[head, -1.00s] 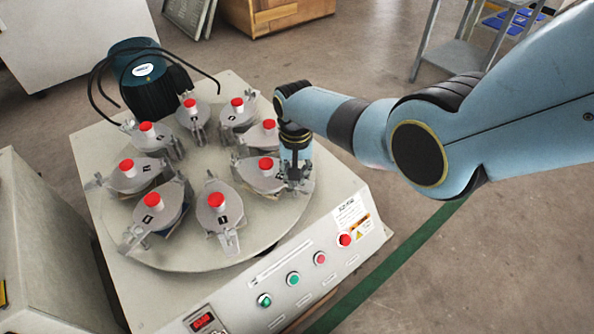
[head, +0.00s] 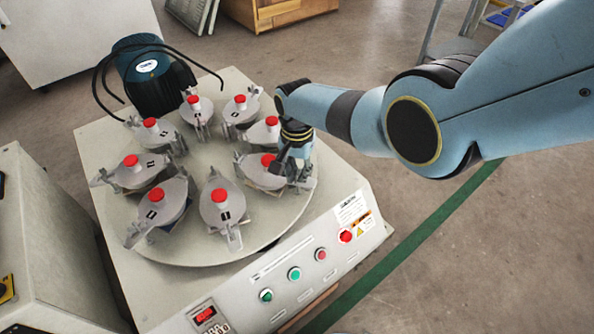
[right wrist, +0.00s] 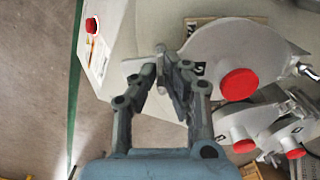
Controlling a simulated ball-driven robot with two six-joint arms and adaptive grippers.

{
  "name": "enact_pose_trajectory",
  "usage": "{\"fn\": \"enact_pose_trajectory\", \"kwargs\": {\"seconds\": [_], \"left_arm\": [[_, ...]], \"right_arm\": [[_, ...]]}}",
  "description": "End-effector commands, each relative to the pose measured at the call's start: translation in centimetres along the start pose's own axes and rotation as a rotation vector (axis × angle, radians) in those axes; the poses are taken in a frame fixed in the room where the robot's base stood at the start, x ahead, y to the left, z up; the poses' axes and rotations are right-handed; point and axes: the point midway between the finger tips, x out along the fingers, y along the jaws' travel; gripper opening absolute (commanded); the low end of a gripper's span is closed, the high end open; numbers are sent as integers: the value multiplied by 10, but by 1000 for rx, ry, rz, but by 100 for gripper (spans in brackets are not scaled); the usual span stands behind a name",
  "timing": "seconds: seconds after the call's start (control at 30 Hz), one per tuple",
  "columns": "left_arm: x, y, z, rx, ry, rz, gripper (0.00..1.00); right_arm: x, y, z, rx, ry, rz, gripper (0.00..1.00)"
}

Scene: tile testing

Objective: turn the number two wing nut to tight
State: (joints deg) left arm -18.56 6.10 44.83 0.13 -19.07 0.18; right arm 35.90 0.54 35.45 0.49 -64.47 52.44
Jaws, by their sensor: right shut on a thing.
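My right gripper (head: 291,176) points down at the right side of the round plate, at the outer end of a grey clamped fixture with a red knob (head: 268,160). In the head view the wing nut is mostly hidden by the fingers. My left gripper is not in view.
Several similar red-knobbed fixtures stand in a ring on the round plate (head: 180,254), close to the right gripper. A blue motor (head: 150,75) with black cables stands at the back left. The front panel has buttons, including a red one (head: 345,236).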

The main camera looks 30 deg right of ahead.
Motion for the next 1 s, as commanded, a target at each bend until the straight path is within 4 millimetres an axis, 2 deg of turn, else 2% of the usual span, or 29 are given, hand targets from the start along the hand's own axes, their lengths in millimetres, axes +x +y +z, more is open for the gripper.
{"fn": "enact_pose_trajectory", "kwargs": {"seconds": [0.2, 0.23, 0.4, 0.77, 1.0], "left_arm": [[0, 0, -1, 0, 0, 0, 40], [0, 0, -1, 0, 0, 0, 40], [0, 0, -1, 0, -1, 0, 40], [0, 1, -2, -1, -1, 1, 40], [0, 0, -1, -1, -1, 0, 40]], "right_arm": [[0, 0, 0, 2, 0, -1, 0], [0, 0, 0, 2, -1, -1, 11], [0, 0, 0, 1, -1, -1, 31], [-4, 0, 0, 0, 0, -1, 31], [-31, 0, 0, 0, 2, -3, 31]]}}
